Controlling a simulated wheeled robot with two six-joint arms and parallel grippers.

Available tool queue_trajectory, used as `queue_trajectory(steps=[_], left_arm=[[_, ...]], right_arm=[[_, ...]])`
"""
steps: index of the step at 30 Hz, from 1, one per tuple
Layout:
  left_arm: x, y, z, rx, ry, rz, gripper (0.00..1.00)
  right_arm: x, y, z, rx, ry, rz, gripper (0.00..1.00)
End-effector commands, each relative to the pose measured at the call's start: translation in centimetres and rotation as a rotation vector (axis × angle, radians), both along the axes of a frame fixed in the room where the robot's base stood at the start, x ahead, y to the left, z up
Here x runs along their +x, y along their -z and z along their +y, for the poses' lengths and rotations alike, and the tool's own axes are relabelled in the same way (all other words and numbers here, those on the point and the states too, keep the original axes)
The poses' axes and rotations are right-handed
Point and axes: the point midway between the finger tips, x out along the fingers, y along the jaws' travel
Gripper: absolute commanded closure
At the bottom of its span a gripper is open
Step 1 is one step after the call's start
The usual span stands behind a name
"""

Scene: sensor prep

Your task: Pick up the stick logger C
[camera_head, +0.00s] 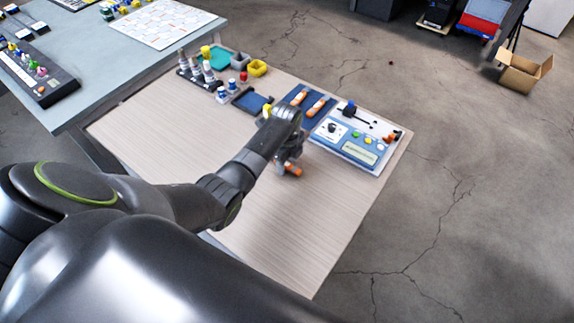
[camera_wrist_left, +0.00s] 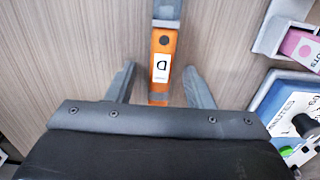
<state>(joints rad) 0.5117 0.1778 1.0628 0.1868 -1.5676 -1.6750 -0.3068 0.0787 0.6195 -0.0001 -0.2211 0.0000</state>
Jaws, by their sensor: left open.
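An orange stick logger (camera_wrist_left: 161,85) with a white label and a dark dot lies on the table in the left wrist view. Its label letter looks like a D. My right gripper is not in view.
A blue and white panel (camera_head: 358,154) with a knob and buttons stands right of the gripper. Bottles (camera_head: 208,72), small cups (camera_head: 257,68) and a dark blue tray (camera_head: 250,103) stand at the back. The table's front part (camera_head: 290,235) is clear.

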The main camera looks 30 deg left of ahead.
Motion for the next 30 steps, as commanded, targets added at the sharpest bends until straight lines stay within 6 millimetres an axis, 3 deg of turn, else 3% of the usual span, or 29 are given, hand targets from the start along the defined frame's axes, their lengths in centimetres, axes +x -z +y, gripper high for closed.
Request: queue_trajectory(steps=[7, 18, 26, 30], left_arm=[[0.0, 0.1, 0.0, 0.0, 0.0, -0.001, 0.53], [0.0, 0.1, 0.0, 0.0, 0.0, -0.001, 1.0], [0.1, -0.1, 0.0, 0.001, 0.0, -0.002, 1.0], [0.1, -1.3, 0.1, 0.0, 0.0, -0.004, 1.0]], right_arm=[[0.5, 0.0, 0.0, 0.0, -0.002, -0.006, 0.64], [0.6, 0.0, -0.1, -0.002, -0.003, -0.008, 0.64], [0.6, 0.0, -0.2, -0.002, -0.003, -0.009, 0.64], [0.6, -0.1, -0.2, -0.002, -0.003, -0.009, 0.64]])
